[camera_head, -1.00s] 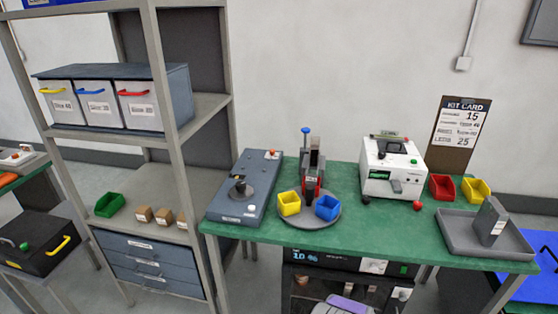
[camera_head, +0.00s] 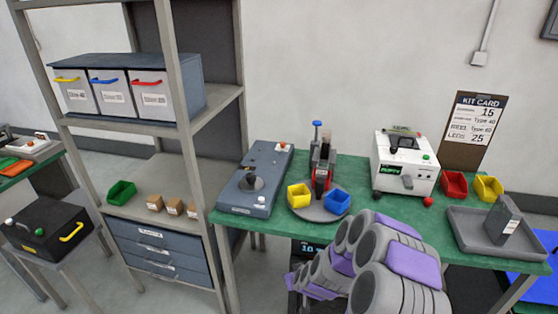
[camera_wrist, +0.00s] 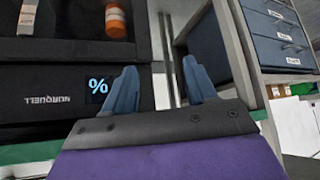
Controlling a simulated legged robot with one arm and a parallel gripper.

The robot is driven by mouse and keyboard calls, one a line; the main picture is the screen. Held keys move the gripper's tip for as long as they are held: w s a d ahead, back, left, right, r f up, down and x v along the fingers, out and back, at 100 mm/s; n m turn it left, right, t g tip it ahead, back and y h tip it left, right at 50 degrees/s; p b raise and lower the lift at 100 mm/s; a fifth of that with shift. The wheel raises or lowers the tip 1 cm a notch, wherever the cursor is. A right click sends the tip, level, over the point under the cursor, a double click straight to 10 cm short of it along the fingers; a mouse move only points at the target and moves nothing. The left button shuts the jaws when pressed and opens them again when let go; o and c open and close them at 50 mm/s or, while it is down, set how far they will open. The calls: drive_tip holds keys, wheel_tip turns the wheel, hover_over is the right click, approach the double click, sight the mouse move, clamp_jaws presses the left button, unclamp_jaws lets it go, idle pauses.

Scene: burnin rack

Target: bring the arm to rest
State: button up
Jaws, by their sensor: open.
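In the wrist view my gripper (camera_wrist: 160,88) shows two blue-grey fingers standing wide apart with nothing between them. In the head view my grey and purple arm rises at the lower middle, in front of the green workbench (camera_head: 350,233); the gripper cannot be made out clearly there. The wrist view faces a black machine with a lit percent display (camera_wrist: 97,86), seen upside down. That display also shows in the head view (camera_head: 309,247), partly hidden by my arm.
A grey shelf rack (camera_head: 188,150) with drawers (camera_head: 160,257) stands left of the bench. On the bench are a grey device (camera_head: 254,180), yellow (camera_head: 299,195) and blue (camera_head: 337,202) bins, a white machine (camera_head: 405,165) and a grey tray (camera_head: 470,235). A black box (camera_head: 40,230) stands at far left.

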drive_tip(key=s+a+r+n+g+y, duration=0.1)
drive_tip(key=s+r+g, duration=0.1)
drive_tip(key=s+r, duration=0.5)
drive_tip(key=s+a+r+g+y, duration=0.1)
drive_tip(key=s+r+g, duration=0.1)
drive_tip(key=s+r, duration=0.6)
drive_tip(key=s+d+r+m+g+h, duration=0.1)
drive_tip(key=s+d+r, duration=0.2)
drive_tip(key=s, duration=0.6)
drive_tip(key=s+d+r+m+g+h, duration=0.1)
drive_tip(key=s+d+r, duration=0.3)
drive_tip(key=s, duration=0.5)
drive_tip(key=s+d+r+m+g+h, duration=0.1)
drive_tip(key=s+d+r+g, duration=0.2)
drive_tip(key=s+r, duration=0.4)
drive_tip(key=shift+s+d+r+m+h, duration=0.2)
drive_tip(key=shift+s+m+h, duration=0.2)
drive_tip(key=shift+s, duration=0.85)
